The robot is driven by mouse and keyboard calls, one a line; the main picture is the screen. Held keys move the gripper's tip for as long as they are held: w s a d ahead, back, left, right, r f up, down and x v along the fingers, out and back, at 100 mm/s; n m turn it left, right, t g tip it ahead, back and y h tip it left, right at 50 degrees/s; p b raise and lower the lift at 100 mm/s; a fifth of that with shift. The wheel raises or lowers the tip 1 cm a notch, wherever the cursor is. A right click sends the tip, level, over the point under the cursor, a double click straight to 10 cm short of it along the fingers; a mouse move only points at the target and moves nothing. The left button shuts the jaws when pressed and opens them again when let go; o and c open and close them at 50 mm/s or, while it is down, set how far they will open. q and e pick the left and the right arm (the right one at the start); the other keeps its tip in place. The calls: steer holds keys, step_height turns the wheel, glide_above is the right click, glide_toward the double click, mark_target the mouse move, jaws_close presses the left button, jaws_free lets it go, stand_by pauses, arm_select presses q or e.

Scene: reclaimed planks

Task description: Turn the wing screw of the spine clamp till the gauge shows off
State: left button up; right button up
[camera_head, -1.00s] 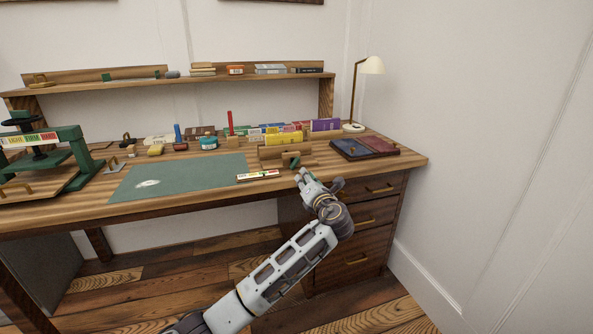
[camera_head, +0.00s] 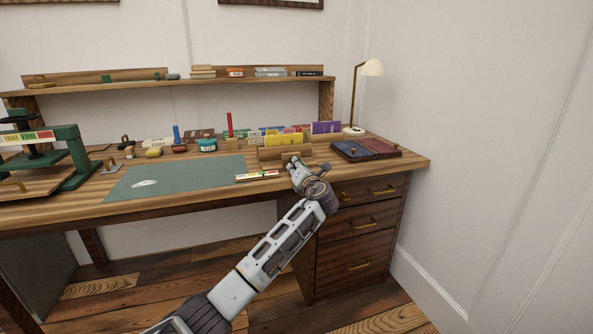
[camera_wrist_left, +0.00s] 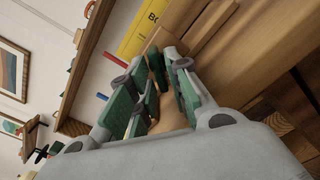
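The spine clamp (camera_head: 285,153) is a wooden block with a yellow book in it, at the right of the desk. Its green wing screw is hidden behind my left gripper (camera_head: 294,163) in the head view. In the left wrist view the wing screw (camera_wrist_left: 152,96) shows as a green piece between the green-padded fingers of my left gripper (camera_wrist_left: 147,68). The fingers stand apart around it; contact is unclear. My right gripper is out of view.
A green mat (camera_head: 180,178) covers the middle of the desk. A green press (camera_head: 60,150) stands at the left. A dark tray (camera_head: 365,149) and a lamp (camera_head: 372,69) are at the right. Upright books (camera_head: 326,128) stand behind the clamp.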

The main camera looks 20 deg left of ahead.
arm_select(q)
steer(key=shift+w+a, duration=0.15)
steer(key=shift+w, duration=0.05)
jaws_close()
steer(key=shift+p, duration=0.35)
